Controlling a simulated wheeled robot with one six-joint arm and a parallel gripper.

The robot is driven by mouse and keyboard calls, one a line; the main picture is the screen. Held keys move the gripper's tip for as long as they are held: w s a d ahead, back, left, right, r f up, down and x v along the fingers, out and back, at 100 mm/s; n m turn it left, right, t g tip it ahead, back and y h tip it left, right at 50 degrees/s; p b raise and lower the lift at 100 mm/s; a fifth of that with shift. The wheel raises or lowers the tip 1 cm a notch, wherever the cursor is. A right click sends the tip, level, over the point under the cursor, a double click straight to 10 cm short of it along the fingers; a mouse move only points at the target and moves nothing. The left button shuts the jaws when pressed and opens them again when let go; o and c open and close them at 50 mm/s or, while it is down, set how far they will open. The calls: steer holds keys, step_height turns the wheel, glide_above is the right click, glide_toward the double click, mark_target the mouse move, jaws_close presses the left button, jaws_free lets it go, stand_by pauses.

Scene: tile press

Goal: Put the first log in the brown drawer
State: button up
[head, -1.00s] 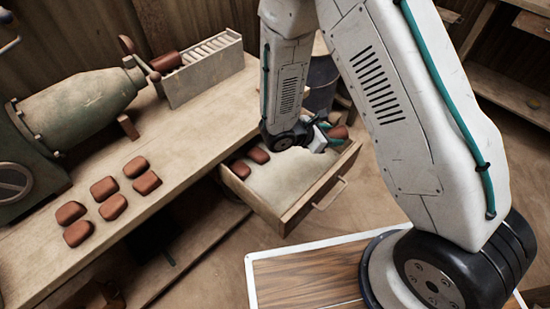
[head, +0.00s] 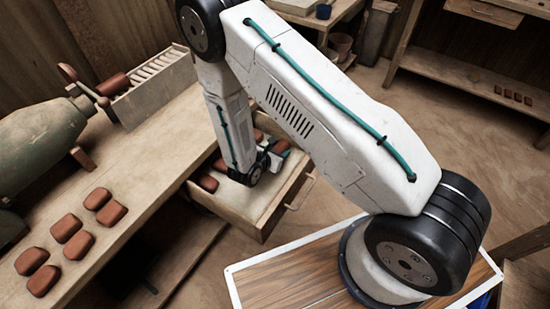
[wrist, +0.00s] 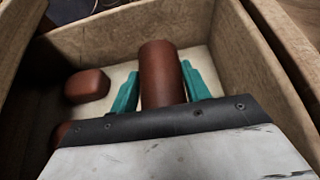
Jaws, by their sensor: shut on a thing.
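The open drawer (head: 284,207) is pale brown wood, pulled out beside the bench. Its inside wall (wrist: 120,27) fills much of the wrist view. My gripper (head: 273,158) is down at the drawer. In the wrist view, the teal fingers of my gripper (wrist: 161,78) are shut on a red-brown cylindrical log (wrist: 162,65), one finger on each side. The log is over the pale drawer floor; I cannot tell whether it rests on it. A rounded red-brown block (wrist: 87,86) lies to its left. Another reddish piece (wrist: 60,133) is partly hidden by my gripper.
Several red-brown blocks (head: 66,228) lie on the bench (head: 150,165). A green machine (head: 40,138) and a slotted box (head: 155,88) stand at its back left. A shelf unit (head: 470,75) is at the back right. Floor is clear right of the drawer.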

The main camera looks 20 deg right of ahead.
steer(key=shift+f, duration=1.9)
steer(key=o, duration=1.3)
steer(key=shift+f, duration=0.1)
